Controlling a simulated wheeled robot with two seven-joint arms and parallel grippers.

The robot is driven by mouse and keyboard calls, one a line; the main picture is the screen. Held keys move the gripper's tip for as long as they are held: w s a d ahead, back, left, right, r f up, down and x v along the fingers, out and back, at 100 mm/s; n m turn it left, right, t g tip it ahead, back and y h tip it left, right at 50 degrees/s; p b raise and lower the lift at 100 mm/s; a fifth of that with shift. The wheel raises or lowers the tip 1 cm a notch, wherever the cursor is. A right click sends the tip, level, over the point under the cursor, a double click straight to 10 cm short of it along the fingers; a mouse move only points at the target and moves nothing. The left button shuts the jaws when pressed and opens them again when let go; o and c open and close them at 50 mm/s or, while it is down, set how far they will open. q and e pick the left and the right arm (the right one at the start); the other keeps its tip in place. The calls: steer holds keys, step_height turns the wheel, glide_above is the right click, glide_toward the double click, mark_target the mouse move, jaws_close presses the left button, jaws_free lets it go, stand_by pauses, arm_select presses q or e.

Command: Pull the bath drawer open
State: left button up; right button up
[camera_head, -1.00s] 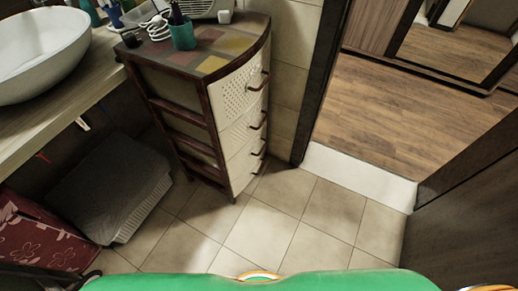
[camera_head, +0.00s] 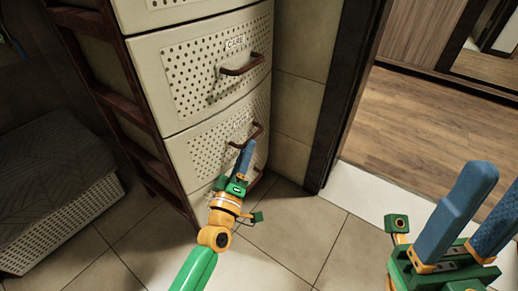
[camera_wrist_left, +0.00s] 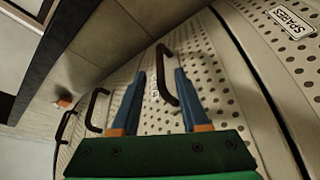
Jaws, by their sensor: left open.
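A cream perforated drawer cabinet with dark wooden posts stands at centre left, its visible drawers shut. The drawer labelled CARE (camera_head: 190,75) has a brown bar handle (camera_head: 243,67). I see no readable bath label. My left gripper (camera_head: 247,150) is in front of the drawer below CARE, close to that drawer's handle (camera_head: 258,131). In the left wrist view, its open blue fingers (camera_wrist_left: 160,76) straddle a dark handle (camera_wrist_left: 166,74); contact cannot be told. My right gripper (camera_head: 496,186) is open and empty at the right.
A perforated basket with a grey cover (camera_head: 50,165) stands on the floor at the left. A dark door frame (camera_head: 340,110) rises right of the cabinet, with a white threshold (camera_head: 375,192) and wooden floor beyond. The tiled floor (camera_head: 300,235) before the cabinet is clear.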

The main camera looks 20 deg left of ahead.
arm_select(q)
steer(key=b+x, duration=0.1)
steer(key=x, duration=0.3)
steer(key=shift+w+r, duration=0.1)
steer(key=shift+w, duration=0.25)
jaws_close()
stand_by(1.0)
